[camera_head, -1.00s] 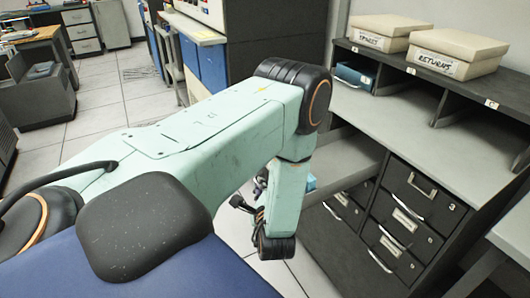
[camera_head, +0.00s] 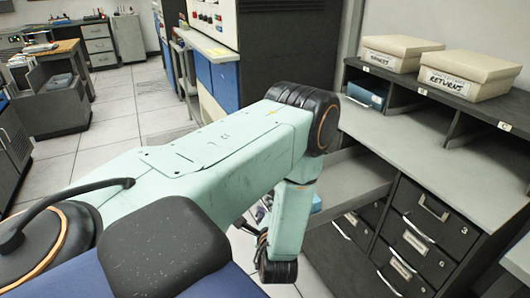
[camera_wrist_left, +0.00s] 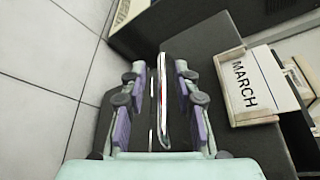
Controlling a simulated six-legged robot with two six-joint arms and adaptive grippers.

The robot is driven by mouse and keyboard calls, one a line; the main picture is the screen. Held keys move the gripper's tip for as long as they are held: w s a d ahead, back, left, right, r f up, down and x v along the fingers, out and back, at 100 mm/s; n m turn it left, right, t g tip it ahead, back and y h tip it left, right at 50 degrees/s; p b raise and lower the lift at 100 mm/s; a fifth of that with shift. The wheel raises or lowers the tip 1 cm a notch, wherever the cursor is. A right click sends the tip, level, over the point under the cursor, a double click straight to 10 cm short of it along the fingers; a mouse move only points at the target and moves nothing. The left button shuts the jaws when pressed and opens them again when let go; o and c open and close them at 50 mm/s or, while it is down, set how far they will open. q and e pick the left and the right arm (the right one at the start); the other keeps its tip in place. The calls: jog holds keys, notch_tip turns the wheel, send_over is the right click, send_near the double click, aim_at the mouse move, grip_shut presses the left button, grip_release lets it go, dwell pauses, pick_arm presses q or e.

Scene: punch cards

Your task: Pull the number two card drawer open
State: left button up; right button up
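A dark drawer cabinet (camera_head: 335,255) stands at the right in the head view. Its right column has drawer 3 (camera_head: 455,218) and drawer 6 (camera_head: 424,248), both shut with metal handles. I cannot read a 2; my arm covers part of the cabinet. My left gripper (camera_head: 262,212) is partly hidden behind my forearm. In the left wrist view, my left gripper (camera_wrist_left: 163,100) is open, with one purple-padded finger on each side of an upright metal handle (camera_wrist_left: 163,75) on a dark front. Gaps show between handle and pads. My right gripper is out of view.
A card box with a MARCH divider (camera_wrist_left: 243,85) is right of the fingers. Two cardboard boxes, one marked RETURNS (camera_head: 468,75), stand above the grey counter (camera_head: 435,140). A grey surface (camera_head: 352,180) juts out behind my arm. Tiled floor (camera_head: 120,115) is clear at left.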

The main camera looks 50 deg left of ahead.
pick_arm(q)
jog(key=v, duration=1.2)
dwell(0.8)
jog(key=s+d+f+n+g+h, duration=0.2)
jog(key=s+d+f+n+h, duration=0.1)
jog(key=f+n, duration=0.2)
jog(key=s+d+f+n+g+h, duration=0.1)
jog(key=s+d+f+n+h, duration=0.1)
jog(key=f+n+h, duration=0.3)
jog(key=s+d+f+n+g+h, duration=0.1)
jog(key=s+d+n+g+h, duration=0.1)
jog(key=s, duration=0.4)
jog(key=s+d+f+n+g+h+b, duration=0.1)
jog(key=s+d+g+h, duration=0.1)
jog(key=s+d, duration=0.3)
jog(key=shift+s+f+n+g+h, duration=0.4)
jog(key=shift+s+g, duration=0.5)
jog(key=shift+s, duration=0.2)
